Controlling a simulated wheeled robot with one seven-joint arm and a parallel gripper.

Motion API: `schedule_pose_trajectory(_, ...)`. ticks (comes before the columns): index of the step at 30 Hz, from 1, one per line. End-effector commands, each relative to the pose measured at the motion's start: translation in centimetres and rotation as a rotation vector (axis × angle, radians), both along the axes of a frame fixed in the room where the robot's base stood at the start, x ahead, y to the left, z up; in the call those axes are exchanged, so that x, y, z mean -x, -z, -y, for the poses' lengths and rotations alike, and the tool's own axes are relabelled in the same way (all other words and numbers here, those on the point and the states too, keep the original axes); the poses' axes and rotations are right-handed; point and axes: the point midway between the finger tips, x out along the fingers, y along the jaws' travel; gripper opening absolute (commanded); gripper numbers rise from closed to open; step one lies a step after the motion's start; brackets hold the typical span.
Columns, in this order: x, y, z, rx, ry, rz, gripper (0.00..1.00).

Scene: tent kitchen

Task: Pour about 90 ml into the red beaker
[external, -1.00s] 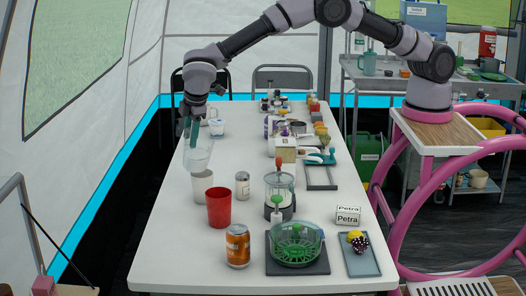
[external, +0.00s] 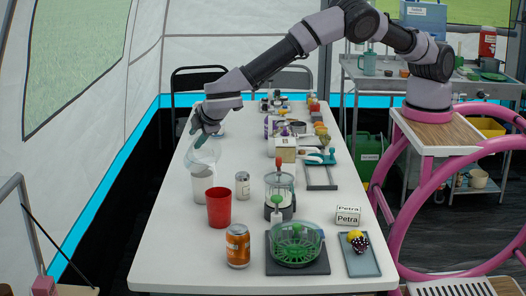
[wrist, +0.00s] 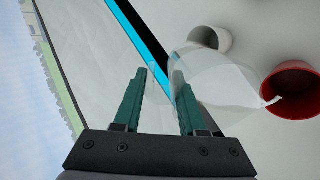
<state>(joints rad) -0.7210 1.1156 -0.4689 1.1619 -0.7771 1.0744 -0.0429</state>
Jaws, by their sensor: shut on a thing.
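The red beaker (external: 219,207) stands upright on the white table, near its left side. It also shows at the right edge of the wrist view (wrist: 292,88). My gripper (external: 197,135) is shut on a clear pitcher (external: 202,160), held at the left edge of the table behind the red beaker. In the wrist view the pitcher (wrist: 215,75) lies between and beyond the green fingers (wrist: 160,100), with its spout toward the red beaker. I cannot make out the liquid level in it. The pitcher appears tilted.
A white cup (external: 203,186) stands just behind the red beaker, beneath the pitcher in the picture. A clear press-like jar (external: 279,194) and a green bowl (external: 296,243) are to the right.

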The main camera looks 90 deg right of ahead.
Motion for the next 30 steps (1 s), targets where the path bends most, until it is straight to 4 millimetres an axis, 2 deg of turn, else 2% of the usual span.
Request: schedule_pose_trajectory(30,0.55,0.19,-0.94,0.139,0.000,0.088,0.00)
